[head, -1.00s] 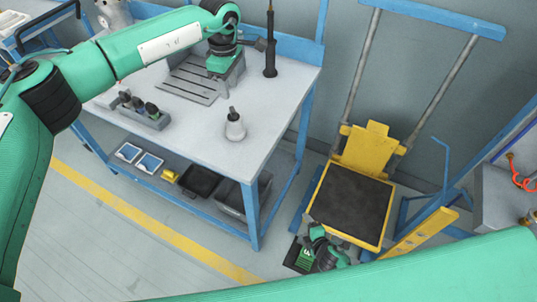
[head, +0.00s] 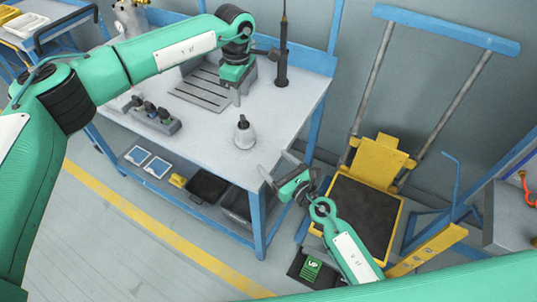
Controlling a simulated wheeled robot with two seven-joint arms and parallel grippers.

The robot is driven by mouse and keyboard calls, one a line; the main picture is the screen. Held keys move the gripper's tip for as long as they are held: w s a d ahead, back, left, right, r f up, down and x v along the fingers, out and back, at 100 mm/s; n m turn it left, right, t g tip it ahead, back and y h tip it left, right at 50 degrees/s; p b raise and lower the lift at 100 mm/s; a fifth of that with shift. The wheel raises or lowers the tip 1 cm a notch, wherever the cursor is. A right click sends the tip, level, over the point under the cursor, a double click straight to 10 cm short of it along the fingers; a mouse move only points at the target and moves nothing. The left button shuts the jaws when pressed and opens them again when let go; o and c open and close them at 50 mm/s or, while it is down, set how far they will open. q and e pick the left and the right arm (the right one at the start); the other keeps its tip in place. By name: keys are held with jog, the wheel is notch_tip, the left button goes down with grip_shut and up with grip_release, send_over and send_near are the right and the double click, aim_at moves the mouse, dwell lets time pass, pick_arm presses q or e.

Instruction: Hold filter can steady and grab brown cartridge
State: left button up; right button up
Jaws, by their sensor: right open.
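My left gripper (head: 237,92) points down over the right end of the slotted grey plate on the bench; whether its fingers are open or shut is unclear. My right gripper (head: 276,168) is open, just off the bench's front right corner, with nothing visible between its fingers. A small pale bottle-like can with a dark top (head: 245,135) stands upright on the bench, left of and beyond my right gripper; I cannot tell if it is the filter can. I cannot make out a brown cartridge.
The bench top (head: 205,143) holds a rack of dark-topped pieces (head: 154,117) and a tall dark tool (head: 282,70). Bins (head: 207,187) sit on the lower shelf. A yellow lift platform (head: 380,163) stands at right. A green block marked UP (head: 312,269) lies low near it.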

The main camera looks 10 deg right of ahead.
aim_at(243, 119)
jog(key=x, duration=1.3)
jog(key=shift+w, duration=0.25)
jog(key=c, duration=1.2)
pick_arm(q)
jog(key=shift+o, duration=0.3)
jog(key=shift+s+f+m+t+y, duration=0.1)
jog(key=shift+s+m+t+y, duration=0.25)
jog(key=shift+s+m, duration=0.35)
jog(key=s+d+r+m+t, duration=0.1)
jog(key=s+r+m+t, duration=0.1)
jog(key=s+m+t, duration=0.55)
jog(key=shift+m+g, duration=0.8)
jog(key=shift+m, duration=0.05)
jog(key=x, duration=1.3)
jog(key=shift+w+r, duration=0.3)
